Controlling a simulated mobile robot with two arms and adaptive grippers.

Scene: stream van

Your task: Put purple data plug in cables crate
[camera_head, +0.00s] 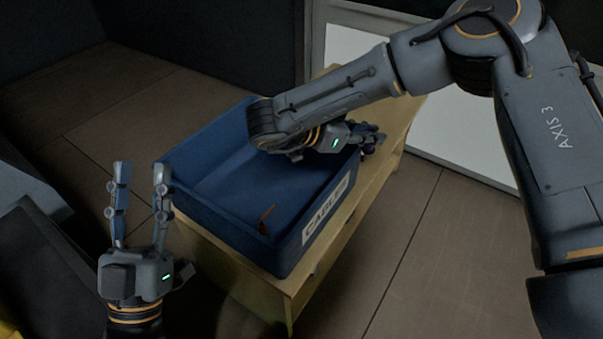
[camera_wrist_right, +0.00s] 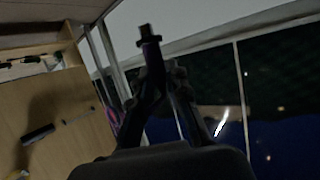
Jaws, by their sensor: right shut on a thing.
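The blue cables crate (camera_head: 225,238), with a partly readable "CABL" label, stands on a wooden cabinet in the head view. My right gripper (camera_head: 372,138) reaches across the crate, its fingers over or just past the far right rim. In the right wrist view, the right gripper (camera_wrist_right: 160,80) is shut on a dark, purplish plug (camera_wrist_right: 150,42), which sticks out beyond the fingertips. The plug is dim and hard to make out in the head view. My left gripper (camera_head: 141,172) is open and empty, left of the crate, fingers pointing up.
A small reddish-brown thing (camera_head: 266,219) lies in the crate near its front wall. The wooden cabinet (camera_head: 392,135) shows bare top right of the crate. A white panel (camera_head: 450,95) stands behind. Tiled floor (camera_head: 420,240) is open at the right. The wrist view is dark.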

